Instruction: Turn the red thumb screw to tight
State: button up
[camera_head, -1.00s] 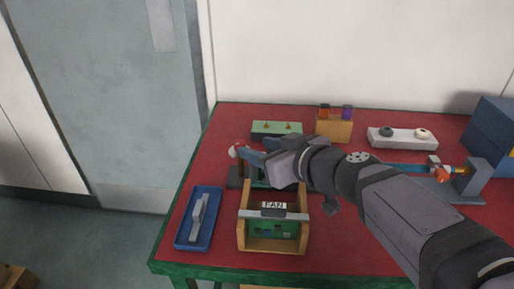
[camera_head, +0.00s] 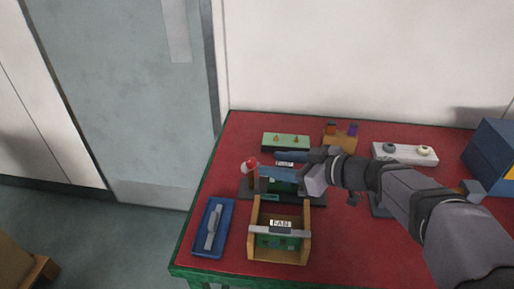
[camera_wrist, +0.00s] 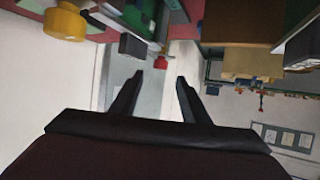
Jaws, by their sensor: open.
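The red thumb screw (camera_head: 251,162), with a pale patch on its left, stands at the left end of a dark base (camera_head: 312,198) on the table. In the wrist view, a red part (camera_wrist: 162,65), likely the screw, shows beyond the gap between the open fingers (camera_wrist: 159,78). My gripper partly hides the base and the green part on it.
A wooden FAN box (camera_head: 307,235) stands in front of the base, and a blue tray (camera_head: 203,243) lies at front left. Behind are a green block (camera_head: 286,140), a wooden block and a white block (camera_head: 405,154). A blue box (camera_head: 492,150) stands at far right.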

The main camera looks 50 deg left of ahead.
aim_at(253, 161)
jog(key=shift+w+d+r+g, duration=0.1)
jog(key=shift+w+d+g, duration=0.1)
jog(key=shift+g, duration=0.1)
jog(key=shift+a, duration=0.1)
jog(key=shift+p+x, duration=1.4)
jog(key=shift+x, duration=2.25)
jog(key=shift+c, duration=0.7)
jog(key=c, duration=0.9)
